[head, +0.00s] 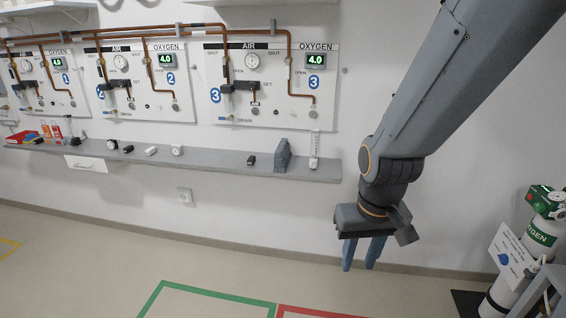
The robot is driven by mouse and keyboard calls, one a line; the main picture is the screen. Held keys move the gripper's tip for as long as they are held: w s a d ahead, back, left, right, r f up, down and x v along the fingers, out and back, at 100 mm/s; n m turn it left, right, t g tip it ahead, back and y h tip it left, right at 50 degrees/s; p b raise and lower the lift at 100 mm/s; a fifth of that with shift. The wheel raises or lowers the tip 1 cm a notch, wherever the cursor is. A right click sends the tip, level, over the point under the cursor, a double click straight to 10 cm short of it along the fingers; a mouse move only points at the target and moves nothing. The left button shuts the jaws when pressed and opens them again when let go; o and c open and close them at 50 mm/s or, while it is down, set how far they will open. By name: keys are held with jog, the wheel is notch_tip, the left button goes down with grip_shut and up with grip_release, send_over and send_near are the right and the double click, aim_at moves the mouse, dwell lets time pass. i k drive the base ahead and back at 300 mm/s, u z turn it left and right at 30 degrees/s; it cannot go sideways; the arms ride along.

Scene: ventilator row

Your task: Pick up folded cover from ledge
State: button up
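A blue-grey, wedge-shaped piece (283,155) stands upright near the right end of the grey wall ledge (220,168). It looks like the folded cover, though its folds are too small to make out. My gripper (359,268) points down in front of the wall, to the right of the ledge's end and lower than the ledge in the picture. Its two blue fingers are apart with nothing between them. It is clear of the cover.
A clear flowmeter tube (314,150) stands just right of the cover, and a small black fitting (251,160) lies to its left. Gauges and a red box (22,137) sit farther left. An oxygen cylinder (541,235) stands at right. The floor below the ledge is clear.

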aim_at(282, 153)
jog(key=u, duration=0.5)
jog(key=i, duration=0.55)
jog(key=u, duration=0.7)
jog(key=i, duration=0.7)
jog(key=z, duration=0.45)
jog(key=i, duration=0.85)
jog(key=z, duration=0.7)
